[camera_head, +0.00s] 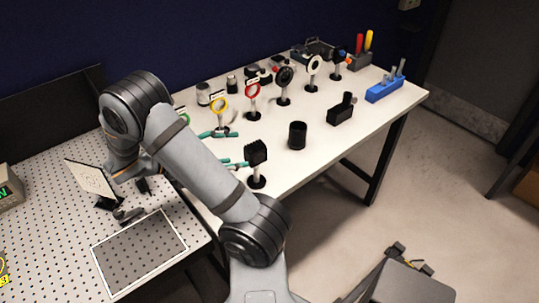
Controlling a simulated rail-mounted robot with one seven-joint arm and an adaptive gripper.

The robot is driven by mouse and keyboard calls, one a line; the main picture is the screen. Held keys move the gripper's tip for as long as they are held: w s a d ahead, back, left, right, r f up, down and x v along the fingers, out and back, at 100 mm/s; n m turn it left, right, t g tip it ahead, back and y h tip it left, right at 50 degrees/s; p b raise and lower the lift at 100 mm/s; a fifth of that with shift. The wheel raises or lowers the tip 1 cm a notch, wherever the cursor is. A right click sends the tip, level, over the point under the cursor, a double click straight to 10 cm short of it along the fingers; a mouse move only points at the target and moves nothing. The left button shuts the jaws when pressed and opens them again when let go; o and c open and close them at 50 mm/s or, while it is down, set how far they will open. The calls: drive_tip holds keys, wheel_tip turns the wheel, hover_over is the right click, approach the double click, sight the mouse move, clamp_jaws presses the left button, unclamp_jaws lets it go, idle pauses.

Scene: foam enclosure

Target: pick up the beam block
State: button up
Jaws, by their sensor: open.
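A black, ridged block on a short post with a round base (257,155) stands at the near edge of the white table. It looks like the beam block, but I cannot be sure. My arm reaches up and left, then bends down over the perforated board. My gripper (131,187) is at its end, small and partly hidden by the wrist. It is open, and I see nothing held in it. It is well to the left of the black block and apart from it.
Ring-shaped optics, a black cup (297,135) and a blue holder (385,89) stand on the white table (330,150). Green-handled tools lie left of the black block. A tilted pale card (90,178) and a framed panel (140,252) are on the perforated board (45,235).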

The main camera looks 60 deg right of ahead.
sight(245, 153)
drive_tip(key=p+x, duration=0.1)
drive_tip(key=x, duration=0.6)
drive_tip(key=shift+s+d+f+p, duration=0.1)
drive_tip(key=shift+s+d+p, duration=0.15)
drive_tip(key=shift+p, duration=0.15)
drive_tip(key=shift+w+a, duration=0.1)
drive_tip(key=shift+c, duration=0.4)
drive_tip(key=c, duration=1.6)
